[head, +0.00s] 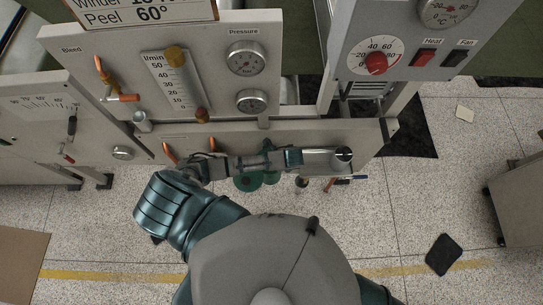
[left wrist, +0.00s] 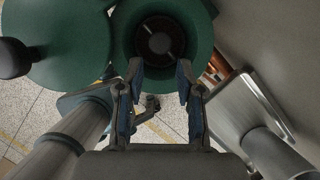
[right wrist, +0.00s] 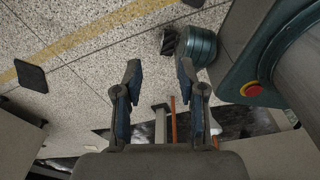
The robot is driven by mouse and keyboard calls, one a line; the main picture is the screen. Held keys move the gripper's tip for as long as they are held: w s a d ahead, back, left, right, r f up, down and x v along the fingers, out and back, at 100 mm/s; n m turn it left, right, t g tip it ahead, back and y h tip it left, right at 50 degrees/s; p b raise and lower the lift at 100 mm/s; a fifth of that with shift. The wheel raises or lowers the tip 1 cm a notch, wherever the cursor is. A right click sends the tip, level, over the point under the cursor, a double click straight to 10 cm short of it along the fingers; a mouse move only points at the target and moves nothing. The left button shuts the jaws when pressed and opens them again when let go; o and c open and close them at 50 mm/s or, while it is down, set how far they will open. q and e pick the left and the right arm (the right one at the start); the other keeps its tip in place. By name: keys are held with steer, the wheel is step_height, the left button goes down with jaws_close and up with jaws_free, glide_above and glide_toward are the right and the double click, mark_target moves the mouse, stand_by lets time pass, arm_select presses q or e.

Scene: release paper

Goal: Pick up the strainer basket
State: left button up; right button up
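In the left wrist view a green, open-topped round housing (left wrist: 205,45) stands between two metal flanged pipes. A dark round piece with a light slot (left wrist: 158,42) lies inside it; I cannot tell whether this is the strainer basket. My left gripper (left wrist: 160,82) is open and empty, its fingertips over the near side of the housing. A wide green disc (left wrist: 70,50) is beside the housing on the left. In the head view the green parts (head: 248,182) are small and partly hidden by my left arm. My right gripper (right wrist: 156,80) is open and empty above the floor.
A metal pipe with a flange (left wrist: 250,105) is close on the right of the left gripper. A grey panel with gauges (head: 220,60) stands behind. A grey cabinet (head: 522,200) is at the right. A dark mat (head: 443,254) lies on the floor, otherwise largely clear there.

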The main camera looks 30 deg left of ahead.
arm_select(q)
steer(key=shift+w+a+f, duration=0.1)
steer(key=shift+a+f, duration=0.65)
steer(key=shift+f, duration=0.05)
steer(key=x, duration=0.4)
steer(key=shift+w+a+f, duration=0.15)
steer(key=shift+a+f, duration=0.05)
steer(key=shift+f, duration=0.3)
steer(key=shift+d, duration=0.25)
steer(key=shift+c, duration=0.5)
steer(key=shift+a, duration=0.1)
jaws_close()
steer(key=shift+a, duration=0.15)
arm_select(e)
steer(key=shift+a, duration=0.35)
